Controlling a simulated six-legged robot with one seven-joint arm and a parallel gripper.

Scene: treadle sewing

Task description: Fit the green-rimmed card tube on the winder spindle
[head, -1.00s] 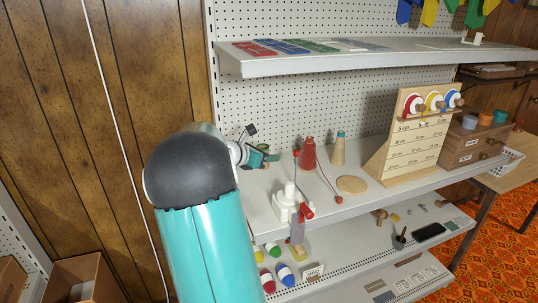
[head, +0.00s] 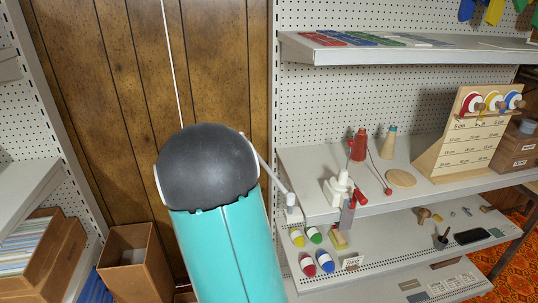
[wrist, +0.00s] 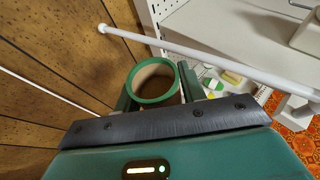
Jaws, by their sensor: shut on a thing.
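In the wrist view my gripper (wrist: 156,98) is shut on the green-rimmed card tube (wrist: 142,99), with a finger on either side. The tube's green rim and brown hollow inside face the camera. In the head view the gripper and tube are hidden behind my arm. The winder (head: 340,188), white with red parts, stands on the middle shelf near its front left, to the right of my arm. Its spindle cannot be told clearly. The tube is apart from the winder, beside the shelf's left end.
A white rod (wrist: 200,55) crosses the wrist view just beyond the tube. Coloured spools (head: 307,264) lie below. Wood panelling (head: 110,110) is left.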

